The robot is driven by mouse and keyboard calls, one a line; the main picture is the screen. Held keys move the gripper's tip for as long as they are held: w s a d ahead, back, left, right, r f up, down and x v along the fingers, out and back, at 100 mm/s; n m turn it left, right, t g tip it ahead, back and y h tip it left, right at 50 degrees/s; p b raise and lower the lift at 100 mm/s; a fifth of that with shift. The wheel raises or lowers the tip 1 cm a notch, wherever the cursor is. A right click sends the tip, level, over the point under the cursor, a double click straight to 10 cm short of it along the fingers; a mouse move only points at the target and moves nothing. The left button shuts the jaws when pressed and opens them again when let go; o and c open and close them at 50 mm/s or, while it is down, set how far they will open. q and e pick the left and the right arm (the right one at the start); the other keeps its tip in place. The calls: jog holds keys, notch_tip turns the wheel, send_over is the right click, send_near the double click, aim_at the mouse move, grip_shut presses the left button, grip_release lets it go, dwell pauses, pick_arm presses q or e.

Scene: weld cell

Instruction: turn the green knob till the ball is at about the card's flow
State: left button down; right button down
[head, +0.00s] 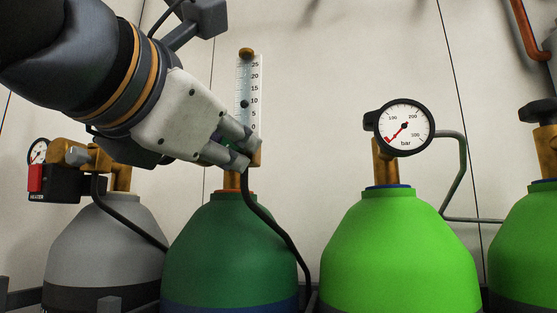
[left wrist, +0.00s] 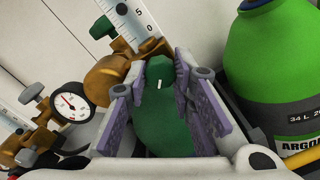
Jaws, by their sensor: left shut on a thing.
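The green knob (left wrist: 158,75), with a short white mark on its face, sits between the two purple-padded fingers of my left gripper (left wrist: 160,92) in the left wrist view. In the head view my left gripper (head: 240,150) is shut at the foot of the flow tube, and its fingers mostly hide the knob. The flow tube (head: 256,88) stands upright with a scale from 0 to 25. Its dark ball (head: 244,103) is at about the 10 mark. No card with a flow on it is in view. My right gripper is not in view.
The dark green cylinder (head: 215,240) stands under the flow tube. A grey cylinder (head: 105,235) is at its left, and a bright green cylinder (head: 400,245) with a round pressure gauge (head: 404,128) is at its right. A black hose (head: 268,225) hangs down in front of the dark green cylinder.

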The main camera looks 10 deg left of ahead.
pick_arm(q)
jog(key=shift+n, duration=0.4)
jog(key=c, duration=1.4)
grip_release()
jog(key=shift+w, duration=0.1)
jog(key=shift+o, duration=0.2)
